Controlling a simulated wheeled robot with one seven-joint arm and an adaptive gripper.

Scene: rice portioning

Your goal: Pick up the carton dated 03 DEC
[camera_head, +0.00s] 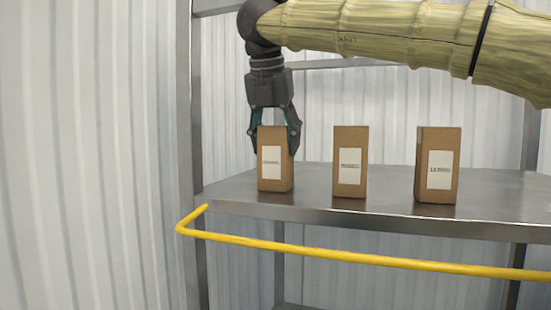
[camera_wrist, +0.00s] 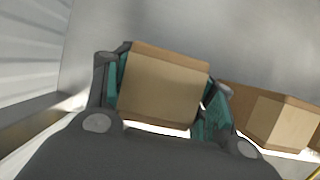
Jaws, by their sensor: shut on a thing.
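Three brown cartons with white labels stand upright in a row on a metal shelf. My gripper (camera_head: 275,130) points down and is shut on the left carton (camera_head: 275,172), with a finger on each side of its upper part. In the wrist view the held carton (camera_wrist: 163,88) sits between the teal finger pads of my gripper (camera_wrist: 165,95). The middle carton (camera_head: 350,180) and the right carton (camera_head: 437,188) stand apart from it. The label print is too small to read surely, so I cannot tell which date is on which carton.
The metal shelf (camera_head: 390,212) has free room between the cartons. A yellow rail (camera_head: 350,258) runs along its front, below the edge. A shelf post (camera_head: 197,120) stands at the left, close to the left carton. A neighbouring carton (camera_wrist: 272,118) shows at the right in the wrist view.

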